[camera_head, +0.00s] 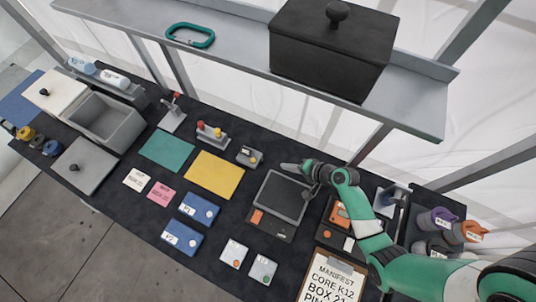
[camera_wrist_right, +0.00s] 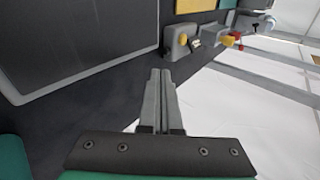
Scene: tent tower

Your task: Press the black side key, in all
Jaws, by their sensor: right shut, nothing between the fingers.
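My right gripper (camera_head: 291,167) is shut and empty, its fingers pointing left over the dark mat beside the far edge of the dark-screened panel (camera_head: 280,196). In the right wrist view the shut fingertips (camera_wrist_right: 160,76) point towards a small grey box with a yellow button (camera_wrist_right: 180,42), and a gap of dark mat shows between them. This box also shows in the head view (camera_head: 249,157), just left of the gripper. A small part projects from the box's side in the wrist view; I cannot tell whether it is a black key. My left gripper is out of view.
A grey block with red and yellow knobs (camera_head: 212,133) and a red-tipped lever stand (camera_head: 172,118) are farther left. A shelf (camera_head: 230,48) with a black lidded box (camera_head: 333,50) hangs behind. Blue boxes (camera_head: 198,208), coloured sheets and a clipboard lie in front.

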